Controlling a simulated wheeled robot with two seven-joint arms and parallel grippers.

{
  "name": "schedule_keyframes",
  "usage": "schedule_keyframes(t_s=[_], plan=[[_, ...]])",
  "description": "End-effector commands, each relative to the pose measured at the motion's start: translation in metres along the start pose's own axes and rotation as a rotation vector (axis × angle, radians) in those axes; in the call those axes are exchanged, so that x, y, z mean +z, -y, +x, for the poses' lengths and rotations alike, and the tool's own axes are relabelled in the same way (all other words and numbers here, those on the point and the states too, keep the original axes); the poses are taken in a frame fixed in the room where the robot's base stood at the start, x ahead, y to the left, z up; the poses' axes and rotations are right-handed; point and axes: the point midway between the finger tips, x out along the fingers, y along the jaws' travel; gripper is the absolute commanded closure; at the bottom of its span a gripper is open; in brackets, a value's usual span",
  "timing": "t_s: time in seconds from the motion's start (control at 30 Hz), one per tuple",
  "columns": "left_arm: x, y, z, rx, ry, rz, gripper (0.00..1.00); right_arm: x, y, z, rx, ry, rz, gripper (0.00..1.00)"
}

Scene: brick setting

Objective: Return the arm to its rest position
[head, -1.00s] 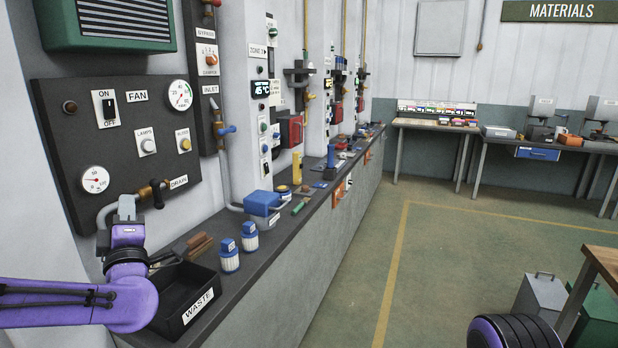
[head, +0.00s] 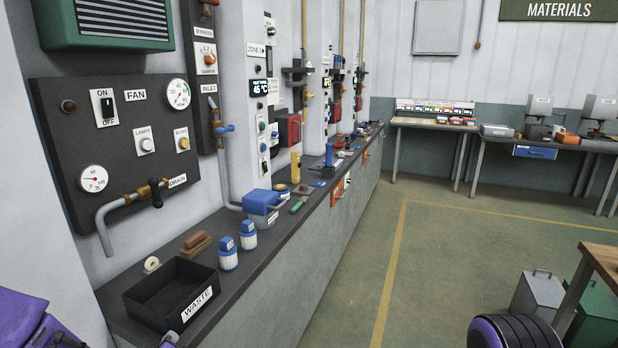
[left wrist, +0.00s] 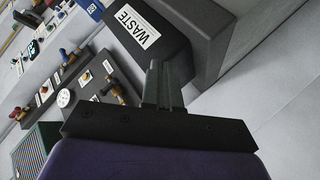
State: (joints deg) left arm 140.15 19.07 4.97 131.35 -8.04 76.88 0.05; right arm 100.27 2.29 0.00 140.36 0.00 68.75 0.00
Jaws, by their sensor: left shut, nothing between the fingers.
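My left arm (head: 25,322), purple, shows at the lower left corner of the head view, below and left of the black WASTE tray (head: 205,314). In the left wrist view my left gripper (left wrist: 163,72) has its two grey fingers together with nothing between them. The WASTE tray (left wrist: 122,40) shows just beyond the fingertips in that view. The drain pipe (head: 103,222) with its dark-handled valve on the wall panel is fully visible, and no gripper touches it. My right gripper is not in view.
The dark bench (head: 262,260) runs along the wall with two blue-capped jars (head: 248,237), a blue-lidded box (head: 262,205) and a brown block (head: 194,245). A small pale ring (head: 151,264) lies behind the tray. The floor (head: 455,265) to the right is largely open.

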Motion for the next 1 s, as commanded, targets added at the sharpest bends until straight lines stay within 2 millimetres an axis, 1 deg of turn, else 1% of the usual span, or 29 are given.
schedule_keyframes(t_s=[0.03, 0.07, 0.1, 0.17, 0.2, 0.27, 0.3, 0.37, 0.4, 0.5, 0.6, 0.67, 1.0], plan=[[0.027, 0.029, -0.008, -0.063, 0.067, 0.053, 1.00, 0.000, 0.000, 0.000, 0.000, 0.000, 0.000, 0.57], [0.042, 0.046, -0.014, -0.101, 0.107, 0.083, 1.00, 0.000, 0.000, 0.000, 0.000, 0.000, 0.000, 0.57], [0.061, 0.069, -0.023, -0.149, 0.159, 0.122, 1.00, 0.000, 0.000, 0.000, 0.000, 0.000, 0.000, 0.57], [0.087, 0.103, -0.041, -0.223, 0.237, 0.181, 1.00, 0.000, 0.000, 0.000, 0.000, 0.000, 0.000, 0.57], [0.103, 0.126, -0.055, -0.271, 0.289, 0.221, 1.00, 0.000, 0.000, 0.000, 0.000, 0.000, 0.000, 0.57], [0.124, 0.160, -0.078, -0.343, 0.366, 0.279, 1.00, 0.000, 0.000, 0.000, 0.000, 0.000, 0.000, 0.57], [0.137, 0.181, -0.096, -0.389, 0.417, 0.319, 1.00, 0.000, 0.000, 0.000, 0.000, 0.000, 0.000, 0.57], [0.152, 0.212, -0.122, -0.453, 0.486, 0.374, 1.00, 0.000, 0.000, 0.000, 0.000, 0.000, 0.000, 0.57], [0.161, 0.230, -0.139, -0.489, 0.528, 0.409, 1.00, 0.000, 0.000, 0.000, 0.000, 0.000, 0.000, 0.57], [0.176, 0.263, -0.175, -0.552, 0.613, 0.476, 1.00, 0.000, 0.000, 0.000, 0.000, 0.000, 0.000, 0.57], [0.185, 0.282, -0.195, -0.583, 0.665, 0.509, 1.00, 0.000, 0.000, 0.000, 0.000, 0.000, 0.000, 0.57], [0.187, 0.286, -0.200, -0.592, 0.678, 0.513, 1.00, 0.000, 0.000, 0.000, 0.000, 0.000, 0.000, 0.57], [0.188, 0.287, -0.201, -0.595, 0.679, 0.512, 1.00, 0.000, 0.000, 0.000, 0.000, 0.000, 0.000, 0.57]])
